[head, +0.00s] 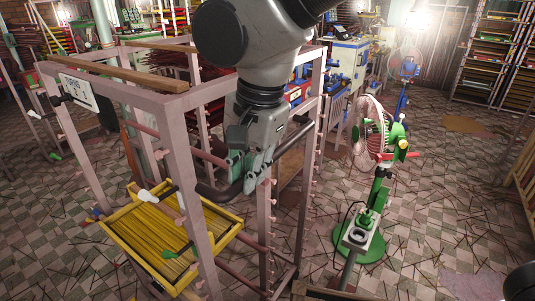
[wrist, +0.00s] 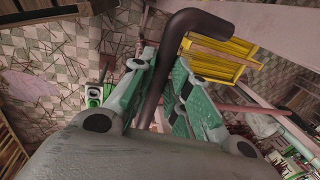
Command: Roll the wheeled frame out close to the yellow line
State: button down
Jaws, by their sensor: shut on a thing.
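The wheeled frame (head: 188,165) is a tall pale-pink metal rack with pegs on its posts, at the left and middle of the head view. A dark bent handle (head: 218,194) sticks out from it. My gripper (head: 252,182) is shut on this handle, beside a front post. In the wrist view the handle (wrist: 202,22) runs between the green-padded fingers of my gripper (wrist: 165,75). The frame's wheels are hidden or cut off below. I cannot make out a yellow line on the floor in either view.
A yellow tray (head: 227,211) of incense sticks sits low in the frame. A green pedestal fan (head: 371,135) stands to the right, with its round base (head: 372,248) on the floor. Checkered floor (head: 440,200) with scattered sticks is mostly open at right. Shelves (head: 497,50) stand behind.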

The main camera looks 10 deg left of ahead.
aim_at(233, 187)
jog(key=shift+s+a, duration=0.35)
jog(key=shift+s, duration=0.5)
jog(key=shift+s+a, duration=0.3)
jog(key=shift+s, duration=0.55)
jog(key=c, duration=1.4)
grip_release()
jog(key=shift+o, duration=0.2)
notch_tip(233, 187, up, 12)
jog(key=d, duration=0.2)
jog(key=shift+s, duration=0.4)
jog(key=shift+d+f, duration=0.1)
